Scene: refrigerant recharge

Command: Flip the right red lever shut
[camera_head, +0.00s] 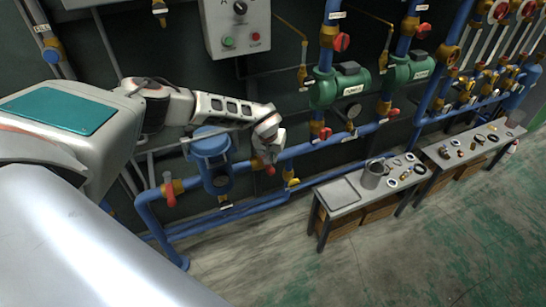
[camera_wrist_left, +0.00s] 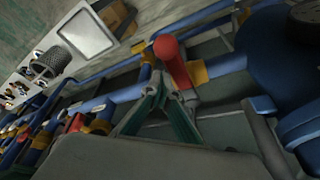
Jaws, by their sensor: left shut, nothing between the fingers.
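The right red lever (camera_head: 257,164) is on the blue pipe just right of the blue filter housing (camera_head: 212,158). My left gripper partly hides it in the head view. In the left wrist view the red lever (camera_wrist_left: 173,62) shows as a rounded handle by a brass fitting, just beyond the fingertips. My left gripper (camera_head: 268,158) is shut and empty beside the lever; its fingers (camera_wrist_left: 160,92) come together close to the handle's lower end. I cannot tell whether they touch. A left red lever (camera_head: 169,192) is on the pipe left of the housing. My right gripper is out of view.
Blue pipes run along the dark wall, with green pumps (camera_head: 338,86) above right. A grey bench (camera_head: 322,209) with a tray and metal cup stands right of the lever. A control box (camera_head: 238,27) hangs above. The floor in front is clear.

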